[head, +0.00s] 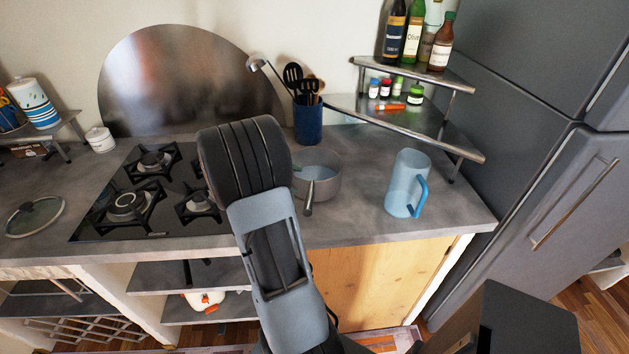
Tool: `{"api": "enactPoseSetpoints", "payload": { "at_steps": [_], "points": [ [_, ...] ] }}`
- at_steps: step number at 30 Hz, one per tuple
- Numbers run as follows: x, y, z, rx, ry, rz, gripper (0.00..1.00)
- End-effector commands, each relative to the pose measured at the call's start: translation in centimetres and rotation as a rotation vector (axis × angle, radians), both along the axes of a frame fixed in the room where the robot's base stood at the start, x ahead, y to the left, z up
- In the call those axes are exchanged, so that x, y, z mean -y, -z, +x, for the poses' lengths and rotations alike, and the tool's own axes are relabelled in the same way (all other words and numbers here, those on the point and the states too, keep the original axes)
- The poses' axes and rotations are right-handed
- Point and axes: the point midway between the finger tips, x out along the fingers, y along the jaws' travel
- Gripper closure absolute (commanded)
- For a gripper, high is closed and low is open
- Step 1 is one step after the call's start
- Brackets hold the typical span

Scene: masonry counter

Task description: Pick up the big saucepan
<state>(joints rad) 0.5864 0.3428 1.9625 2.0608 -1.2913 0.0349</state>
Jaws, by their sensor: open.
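A grey metal saucepan (328,188) stands upright on the counter, right of the hob, in the head view. Its handle (308,207) points towards me, close to the counter's front edge. Something bluish shows inside it, but I cannot tell what it is. My arm rises in front of the hob, just left of the saucepan, and hides part of the counter there. My gripper itself is not visible. No second saucepan is in view, so I cannot compare sizes.
A blue translucent jug (404,184) stands right of the saucepan. A dark blue utensil holder (308,122) is behind it, and a metal corner shelf (420,124) with bottles and jars is behind right. The black gas hob (120,225) and a glass lid (35,216) are left.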

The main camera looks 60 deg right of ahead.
Motion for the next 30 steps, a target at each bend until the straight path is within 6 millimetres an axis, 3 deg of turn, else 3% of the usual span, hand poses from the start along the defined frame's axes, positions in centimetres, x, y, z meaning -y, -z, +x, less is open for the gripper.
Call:
{"api": "enactPoseSetpoints", "payload": {
  "at_steps": [16, 26, 30],
  "points": [
    [3.4, 3.0, -2.5, 0.0, -0.001, 0.002, 0.47],
    [3.8, 3.4, -2.9, 0.001, -0.003, 0.0, 0.47],
    [3.8, 3.4, -2.9, 0.001, -0.003, 0.0, 0.58]
  ]
}}
